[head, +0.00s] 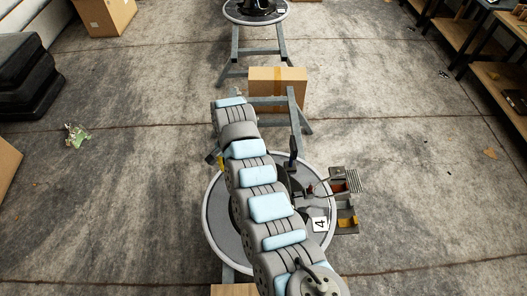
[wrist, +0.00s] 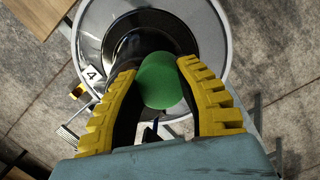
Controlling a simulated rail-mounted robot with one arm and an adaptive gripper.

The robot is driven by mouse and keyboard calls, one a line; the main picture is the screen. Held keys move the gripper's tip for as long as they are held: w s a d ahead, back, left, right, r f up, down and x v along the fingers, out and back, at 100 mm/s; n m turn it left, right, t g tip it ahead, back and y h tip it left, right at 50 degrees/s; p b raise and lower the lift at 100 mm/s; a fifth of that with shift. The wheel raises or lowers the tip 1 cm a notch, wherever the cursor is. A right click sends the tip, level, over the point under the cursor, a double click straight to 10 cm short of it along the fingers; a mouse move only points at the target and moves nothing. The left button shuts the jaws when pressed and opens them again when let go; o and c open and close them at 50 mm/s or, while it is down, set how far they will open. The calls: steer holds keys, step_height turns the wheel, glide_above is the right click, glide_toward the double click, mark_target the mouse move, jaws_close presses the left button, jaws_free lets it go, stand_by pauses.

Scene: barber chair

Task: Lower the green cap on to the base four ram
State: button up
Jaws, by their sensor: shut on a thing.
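The green cap (wrist: 158,82) shows in the wrist view as a round green piece between my gripper's two yellow-padded fingers. My gripper (wrist: 155,90) is shut on it. Below it is base four (wrist: 212,22), a round grey disc with a pale rim; it also shows in the head view (head: 216,225). A white label with a 4 (wrist: 91,73) is on it. The black ram (wrist: 152,41) stands at the middle of the disc, partly hidden behind the cap and fingers. I cannot tell whether cap and ram touch. In the head view my arm hides the cap.
A small tray (head: 345,222) with orange and yellow bits juts from the right of base four. A cardboard box (head: 277,90) stands behind it by a grey metal frame (head: 293,118). Another round base (head: 240,17) is at the back. Shelves (head: 470,45) line the right.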

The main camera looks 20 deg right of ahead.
steer(key=shift+w+d+f+m+t+y+p, duration=0.15)
steer(key=shift+w+d+f+m+t+p, duration=0.2)
steer(key=shift+d+m, duration=1.95)
steer(key=shift+w+d+f+m+t+y+p, duration=0.1)
steer(key=shift+w+d+m+t+p, duration=0.35)
steer(key=shift+d+m, duration=1.85)
steer(key=shift+d+f+m+t+y+p, duration=0.2)
steer(key=shift+d+m+p, duration=0.4)
steer(key=shift+d+m, duration=1.7)
steer(key=shift+d+n, duration=0.3)
steer(key=shift+f+b, duration=1.2)
steer(key=shift+f, duration=0.95)
step_height(320, 180, down, 2)
steer(key=shift+f+b, duration=0.1)
steer(key=shift+b, duration=0.75)
steer(key=shift+f+b, duration=1.1)
steer(key=shift+f+b, duration=0.7)
steer(key=o, duration=0.9)
